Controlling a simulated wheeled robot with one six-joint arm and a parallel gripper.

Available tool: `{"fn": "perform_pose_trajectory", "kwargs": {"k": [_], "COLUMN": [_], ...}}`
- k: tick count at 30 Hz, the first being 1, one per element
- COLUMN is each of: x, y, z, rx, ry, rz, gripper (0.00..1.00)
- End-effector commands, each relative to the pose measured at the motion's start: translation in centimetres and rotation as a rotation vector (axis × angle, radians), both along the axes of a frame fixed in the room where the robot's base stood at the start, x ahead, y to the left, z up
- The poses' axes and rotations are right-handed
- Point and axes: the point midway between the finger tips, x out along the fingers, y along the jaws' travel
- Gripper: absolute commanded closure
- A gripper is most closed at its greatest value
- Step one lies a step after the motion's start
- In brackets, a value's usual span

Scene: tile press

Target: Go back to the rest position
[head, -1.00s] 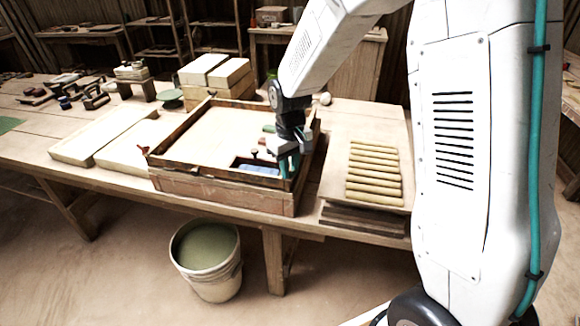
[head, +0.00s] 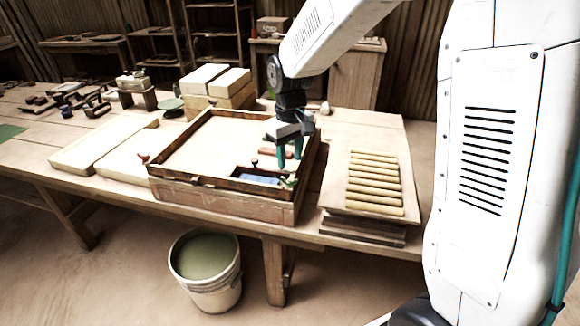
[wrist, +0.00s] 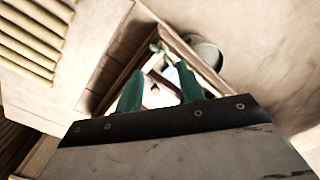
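My gripper (head: 289,158) hangs from the arm above the right part of the wooden tile press frame (head: 222,196). Its two green fingers are spread apart with nothing seen between them, and they also show in the wrist view (wrist: 157,92). Below the fingers, the press holds a pale flat surface (head: 215,145) and a small compartment with a blue inside (head: 258,180) at its front right corner. A small reddish piece (head: 268,151) lies behind that compartment, partly hidden by the fingers.
A board with several yellowish rods (head: 375,182) lies right of the press. Pale slabs (head: 105,145) lie to the left, and stacked blocks (head: 216,85) stand behind. A bucket of greenish liquid (head: 205,265) stands on the floor in front of the table.

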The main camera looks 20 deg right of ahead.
Motion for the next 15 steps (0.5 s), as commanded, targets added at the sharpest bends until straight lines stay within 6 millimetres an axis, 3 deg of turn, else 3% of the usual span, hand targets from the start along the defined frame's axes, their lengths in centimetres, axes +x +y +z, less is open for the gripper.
{"fn": "perform_pose_trajectory", "kwargs": {"k": [15], "x": [-0.02], "y": [-0.02], "z": [0.69], "rx": [0.0], "ry": [0.001], "rz": [0.0], "gripper": [0.62]}}
